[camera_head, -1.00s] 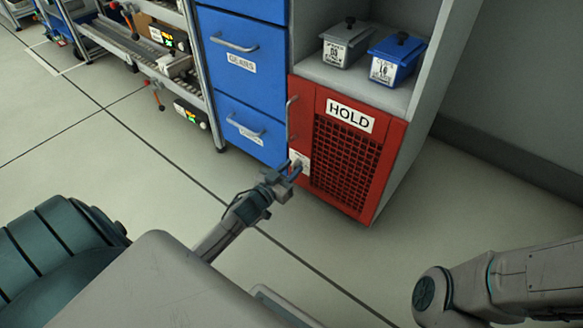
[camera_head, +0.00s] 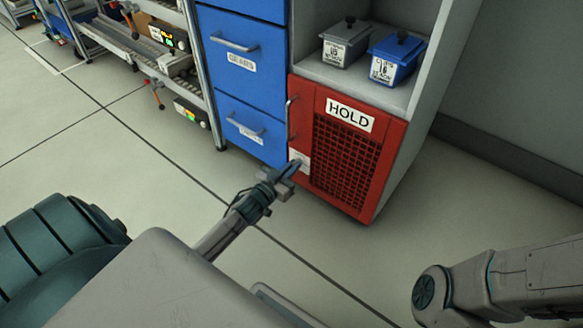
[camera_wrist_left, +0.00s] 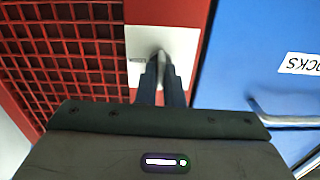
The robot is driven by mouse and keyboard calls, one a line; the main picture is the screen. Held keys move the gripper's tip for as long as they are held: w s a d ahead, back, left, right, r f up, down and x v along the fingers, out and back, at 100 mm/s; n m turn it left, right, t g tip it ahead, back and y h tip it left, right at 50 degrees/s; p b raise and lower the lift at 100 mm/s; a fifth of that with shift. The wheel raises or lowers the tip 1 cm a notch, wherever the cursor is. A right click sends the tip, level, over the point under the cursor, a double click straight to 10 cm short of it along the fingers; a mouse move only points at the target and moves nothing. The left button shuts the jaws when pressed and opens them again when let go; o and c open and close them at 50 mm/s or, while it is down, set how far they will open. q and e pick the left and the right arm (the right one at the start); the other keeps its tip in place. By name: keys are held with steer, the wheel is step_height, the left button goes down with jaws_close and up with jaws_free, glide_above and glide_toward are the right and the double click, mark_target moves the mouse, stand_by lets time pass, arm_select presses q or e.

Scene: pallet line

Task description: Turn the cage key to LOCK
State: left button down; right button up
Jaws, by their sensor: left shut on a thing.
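The red cage door (camera_head: 390,130) carries a HOLD sign and a mesh panel. A white lock plate (camera_head: 304,157) is on its lower left part, and it also shows in the left wrist view (camera_wrist_left: 184,44). My left gripper (camera_head: 296,166) is at this plate. In the left wrist view, its two fingers (camera_wrist_left: 162,75) are close together and shut on the small grey key (camera_wrist_left: 161,57) in front of the plate. The fingers hide most of the key, and I cannot read the plate's markings. My right arm shows at lower right, but its gripper is out of view.
Blue drawers (camera_head: 240,75) with bar handles stand left of the cage. The cage door's handle (camera_head: 291,118) is above the plate. A grey bin (camera_head: 345,45) and a blue bin (camera_head: 397,58) sit on the shelf above. The floor in front is clear.

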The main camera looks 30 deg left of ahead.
arm_select(q)
steer(key=shift+m, duration=0.3)
steer(key=shift+d+f+m+b, duration=0.1)
steer(key=shift+m+b, duration=0.3)
steer(key=shift+m, duration=2.4)
steer(key=shift+d+f+m+b, duration=0.1)
steer(key=shift+m+b, duration=0.25)
steer(key=shift+m, duration=2.45)
steer(key=shift+d+f+m+b, duration=0.1)
steer(key=shift+m+b, duration=0.3)
steer(key=shift+m, duration=2.7)
steer(key=c, duration=1.6)
jaws_free()
steer(key=shift+o, duration=0.2)
